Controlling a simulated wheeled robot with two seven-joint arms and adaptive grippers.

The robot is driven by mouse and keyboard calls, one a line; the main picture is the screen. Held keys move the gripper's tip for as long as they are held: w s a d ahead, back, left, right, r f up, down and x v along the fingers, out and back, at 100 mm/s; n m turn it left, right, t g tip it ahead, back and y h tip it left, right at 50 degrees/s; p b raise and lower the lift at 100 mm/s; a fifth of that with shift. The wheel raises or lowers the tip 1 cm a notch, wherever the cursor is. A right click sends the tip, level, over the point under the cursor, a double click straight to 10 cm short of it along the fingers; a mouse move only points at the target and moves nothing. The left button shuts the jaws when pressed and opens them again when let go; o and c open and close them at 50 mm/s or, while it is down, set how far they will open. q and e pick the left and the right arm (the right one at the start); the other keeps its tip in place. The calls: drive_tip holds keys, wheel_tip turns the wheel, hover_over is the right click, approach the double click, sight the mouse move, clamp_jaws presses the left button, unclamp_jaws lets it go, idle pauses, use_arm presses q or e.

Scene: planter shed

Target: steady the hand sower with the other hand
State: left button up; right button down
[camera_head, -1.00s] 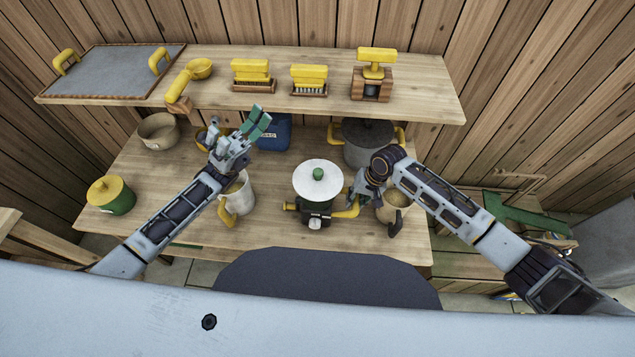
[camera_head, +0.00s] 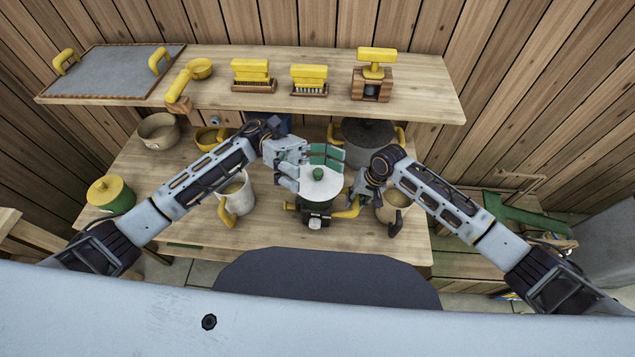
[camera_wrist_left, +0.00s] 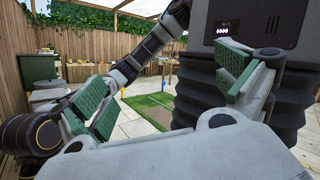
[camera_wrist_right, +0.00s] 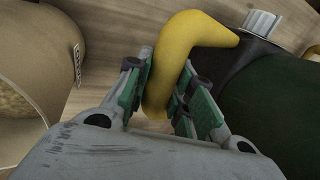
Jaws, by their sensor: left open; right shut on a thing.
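The hand sower (camera_head: 320,187) stands on the lower bench, with a white lid, green knob, dark body and yellow side handles. My right gripper (camera_head: 362,188) is shut on its right yellow handle. In the right wrist view the yellow handle (camera_wrist_right: 168,70) sits between the finger pads, beside the dark green body (camera_wrist_right: 275,100). My left gripper (camera_head: 308,167) is open at the sower's back left, its fingers over the lid's rear edge. I cannot tell whether they touch. In the left wrist view the open fingers (camera_wrist_left: 165,90) have nothing visible between them.
A white jug (camera_head: 240,196) stands left of the sower and a tan jug (camera_head: 393,208) close to its right. A grey pot (camera_head: 368,134) stands behind. The upper shelf (camera_head: 215,94) holds brushes, a scoop and a tray. A green-and-yellow canister (camera_head: 112,195) is far left.

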use_arm(q)
drive_tip(key=s+d+f+t+y, duration=0.2)
drive_tip(key=d+f+y, duration=0.2)
drive_tip(key=f+y, duration=0.15)
drive_tip(key=n+t+y, duration=0.2)
drive_tip(key=t+y, duration=0.9)
hover_over(318, 171)
drive_tip(key=s, duration=0.1)
drive_tip(key=f, duration=0.6)
drive_tip(key=shift+d+f, duration=0.25)
drive_tip(key=shift+f, duration=0.1)
drive_tip(key=shift+w+a+r, duration=0.15)
drive_tip(key=shift+w+a, duration=0.1)
drive_tip(key=shift+w, duration=0.3)
drive_tip(key=shift+s+f, duration=0.1)
drive_tip(key=shift+f, duration=3.9)
